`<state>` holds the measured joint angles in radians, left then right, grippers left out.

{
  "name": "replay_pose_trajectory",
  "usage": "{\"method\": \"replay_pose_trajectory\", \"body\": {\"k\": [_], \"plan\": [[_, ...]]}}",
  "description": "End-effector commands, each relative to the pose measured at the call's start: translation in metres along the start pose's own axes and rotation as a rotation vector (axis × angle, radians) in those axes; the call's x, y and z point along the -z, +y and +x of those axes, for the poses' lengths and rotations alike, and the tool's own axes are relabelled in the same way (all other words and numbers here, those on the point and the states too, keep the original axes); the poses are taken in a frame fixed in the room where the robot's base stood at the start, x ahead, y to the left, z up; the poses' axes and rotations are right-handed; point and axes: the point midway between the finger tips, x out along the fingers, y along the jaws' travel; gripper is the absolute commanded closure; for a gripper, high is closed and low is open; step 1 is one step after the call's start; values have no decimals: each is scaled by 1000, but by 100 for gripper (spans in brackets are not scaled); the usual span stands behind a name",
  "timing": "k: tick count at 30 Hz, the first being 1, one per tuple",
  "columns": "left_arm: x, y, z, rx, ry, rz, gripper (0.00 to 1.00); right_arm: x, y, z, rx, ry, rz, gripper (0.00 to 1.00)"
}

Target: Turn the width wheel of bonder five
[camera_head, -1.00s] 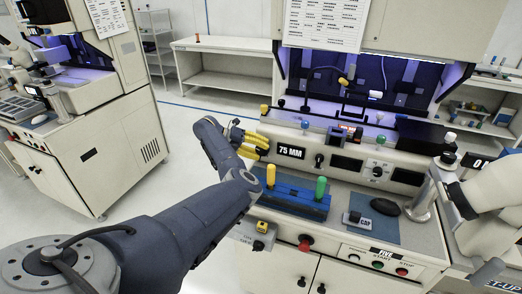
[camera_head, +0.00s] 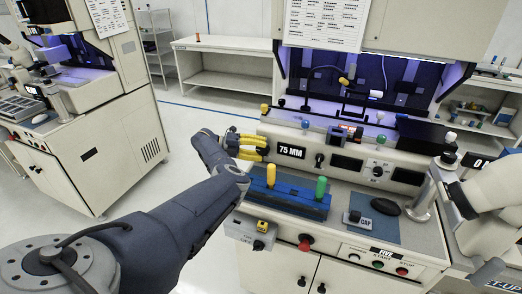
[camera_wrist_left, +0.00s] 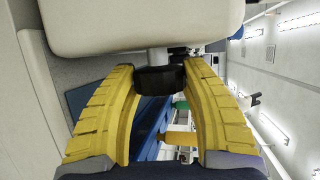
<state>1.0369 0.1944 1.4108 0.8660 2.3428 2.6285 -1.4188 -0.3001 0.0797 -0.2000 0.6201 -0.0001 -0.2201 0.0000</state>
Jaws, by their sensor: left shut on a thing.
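Bonder five (camera_head: 345,215) stands right of centre, with a FIVE label (camera_head: 380,253) on its lower front. Its width display (camera_head: 291,151) reads 75 MM. My left gripper (camera_head: 264,148) reaches the left end of the bonder's upper front, beside that display. In the left wrist view the yellow fingers (camera_wrist_left: 160,82) are shut on a black wheel (camera_wrist_left: 160,79), one finger on each side. The head view hides the wheel behind the fingers. My right gripper is not in view.
A blue block (camera_head: 285,197) with a yellow handle (camera_head: 271,175) and a green handle (camera_head: 321,188) lies below my gripper. A red knob (camera_head: 305,242) and a small grey box (camera_head: 251,231) are on the front edge. Another bonder (camera_head: 85,140) stands left, across open floor.

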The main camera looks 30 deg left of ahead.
Motion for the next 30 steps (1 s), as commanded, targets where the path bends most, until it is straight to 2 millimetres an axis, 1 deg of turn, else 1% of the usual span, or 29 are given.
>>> {"method": "replay_pose_trajectory", "body": {"k": [4,5,10,17,20,23,26,30], "plan": [[1,0,2,1,4,-2,83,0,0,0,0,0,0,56],[1,0,2,1,4,-2,49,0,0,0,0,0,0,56],[1,0,2,0,3,-1,29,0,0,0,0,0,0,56],[0,0,1,-1,1,0,29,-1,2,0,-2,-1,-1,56],[0,0,-3,-2,1,0,29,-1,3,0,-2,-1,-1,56],[0,1,-11,-3,1,-2,29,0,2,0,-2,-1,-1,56],[0,1,-27,-5,-1,0,29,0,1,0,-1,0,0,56],[0,2,-52,-6,0,-1,29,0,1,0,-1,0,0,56]]}}
